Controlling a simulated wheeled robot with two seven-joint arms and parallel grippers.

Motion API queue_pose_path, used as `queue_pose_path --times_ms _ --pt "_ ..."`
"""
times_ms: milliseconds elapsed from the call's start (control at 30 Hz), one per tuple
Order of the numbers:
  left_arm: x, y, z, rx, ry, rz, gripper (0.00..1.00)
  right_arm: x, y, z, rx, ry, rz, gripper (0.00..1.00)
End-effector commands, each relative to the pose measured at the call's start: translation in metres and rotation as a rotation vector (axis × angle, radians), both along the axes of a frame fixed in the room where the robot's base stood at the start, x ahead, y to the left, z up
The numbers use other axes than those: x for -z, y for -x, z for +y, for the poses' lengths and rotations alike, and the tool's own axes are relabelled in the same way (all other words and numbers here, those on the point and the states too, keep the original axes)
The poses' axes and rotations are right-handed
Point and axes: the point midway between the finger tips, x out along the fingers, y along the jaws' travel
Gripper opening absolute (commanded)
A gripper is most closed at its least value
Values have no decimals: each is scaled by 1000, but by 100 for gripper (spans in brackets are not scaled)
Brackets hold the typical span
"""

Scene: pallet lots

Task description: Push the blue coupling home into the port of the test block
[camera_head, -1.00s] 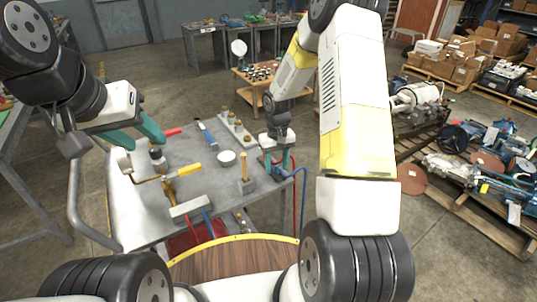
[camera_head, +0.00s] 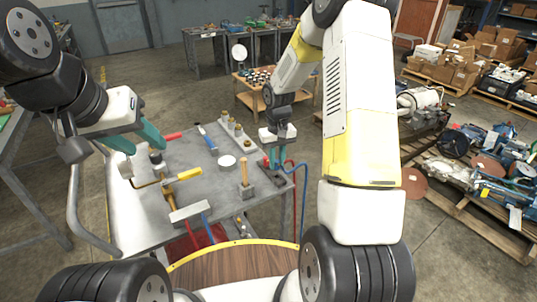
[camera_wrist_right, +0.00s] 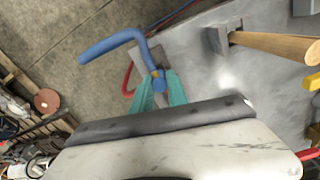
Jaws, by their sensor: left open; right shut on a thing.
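My right gripper (camera_head: 274,165) is shut on the blue coupling, at the right edge of the grey table. In the right wrist view, the coupling (camera_wrist_right: 158,82) sits between the teal fingertips (camera_wrist_right: 158,92), with its bent blue hose (camera_wrist_right: 110,45) leading away to the left. A grey block (camera_head: 190,212) lies at the table's front edge, and a long block with several brass-topped fittings (camera_head: 235,132) lies at the back. I cannot tell which is the test block; no port shows clearly. My left gripper (camera_head: 134,142) is open and empty above the table's left side.
A yellow-handled tool (camera_head: 189,174) and a white round dish (camera_head: 227,161) lie on the table (camera_head: 215,180). Red and blue hoses hang at its right edge.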

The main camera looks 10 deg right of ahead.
Motion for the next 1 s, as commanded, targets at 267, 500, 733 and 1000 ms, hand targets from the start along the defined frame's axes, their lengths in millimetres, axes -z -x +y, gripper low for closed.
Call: queue_pose_path --times_ms 267,500,733,1000 --pt "0 0 0 0 0 0 45 -5 66 21 -4 1 4 0" --pt "0 0 0 0 0 0 45 -10 122 39 -3 1 4 0" --pt "0 0 0 0 0 0 45 -12 148 47 -2 1 4 0" --pt "0 0 0 0 0 0 45 -12 152 48 0 0 3 0"
